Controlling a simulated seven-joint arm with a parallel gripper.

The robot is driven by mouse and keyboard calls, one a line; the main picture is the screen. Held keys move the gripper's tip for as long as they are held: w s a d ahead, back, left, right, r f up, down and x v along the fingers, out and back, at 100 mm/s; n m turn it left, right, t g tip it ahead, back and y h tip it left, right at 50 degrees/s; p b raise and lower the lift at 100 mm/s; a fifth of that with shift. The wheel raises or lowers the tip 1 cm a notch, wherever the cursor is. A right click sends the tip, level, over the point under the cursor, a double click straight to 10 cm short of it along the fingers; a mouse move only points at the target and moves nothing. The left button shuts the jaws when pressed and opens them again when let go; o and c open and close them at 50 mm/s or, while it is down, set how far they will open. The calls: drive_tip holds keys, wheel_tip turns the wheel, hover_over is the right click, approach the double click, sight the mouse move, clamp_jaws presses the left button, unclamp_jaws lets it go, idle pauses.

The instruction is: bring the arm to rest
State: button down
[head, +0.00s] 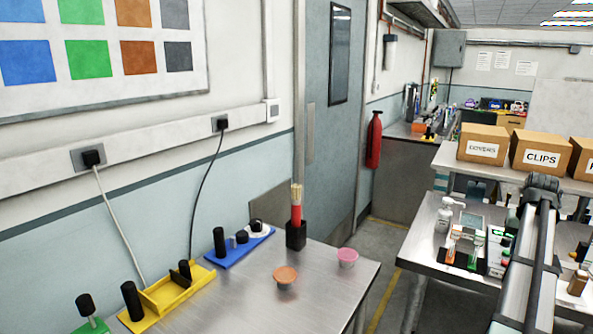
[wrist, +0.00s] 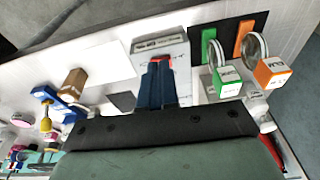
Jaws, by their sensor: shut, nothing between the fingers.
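My gripper (wrist: 158,68) shows in the wrist view, its dark blue fingers together and nothing held between them. The fingers lie in front of a light grey box (wrist: 160,42) with dark print on its face; I cannot tell whether they touch it. Some red shows at the fingertips. The gripper cannot be made out in the head view.
Green-labelled (wrist: 230,82) and orange-labelled (wrist: 272,72) items stand right of the fingers, and a brown block (wrist: 75,82) left. In the head view, a metal table (head: 325,275) holds yellow (head: 170,296) and blue (head: 235,249) fixtures. Boxes (head: 540,151) stand on a shelf at right.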

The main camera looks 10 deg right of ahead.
drive_tip(key=shift+g+y, duration=0.6)
drive_tip(key=shift+y, duration=0.1)
drive_tip(key=a+f, duration=0.2)
drive_tip(key=f, duration=0.2)
drive_tip(key=a+f, duration=0.3)
drive_tip(key=f, duration=0.2)
drive_tip(key=w+a+f, duration=0.1)
drive_tip(key=a+f, duration=0.2)
drive_tip(key=f, duration=0.2)
drive_tip(key=shift+a, duration=0.2)
drive_tip(key=a+f+n+g+y, duration=0.1)
drive_tip(key=a+f+n+g, duration=0.25)
drive_tip(key=a+f, duration=2.4)
drive_tip(key=s+a+f+n+g, duration=0.2)
drive_tip(key=s+a+f+n, duration=0.1)
drive_tip(key=s+a+f, duration=0.95)
drive_tip(key=s+a+f+n, duration=0.1)
drive_tip(key=s+a+f, duration=0.1)
drive_tip(key=s, duration=0.3)
drive_tip(key=s+a+f+n+g, duration=0.1)
drive_tip(key=s+a+f, duration=0.2)
drive_tip(key=s+a, duration=0.2)
drive_tip(key=s+a+f+n+h, duration=0.1)
drive_tip(key=s+a+f, duration=0.2)
drive_tip(key=s, duration=0.3)
drive_tip(key=shift+a+g, duration=0.35)
drive_tip(key=shift+a, duration=0.05)
drive_tip(key=shift+s, duration=0.1)
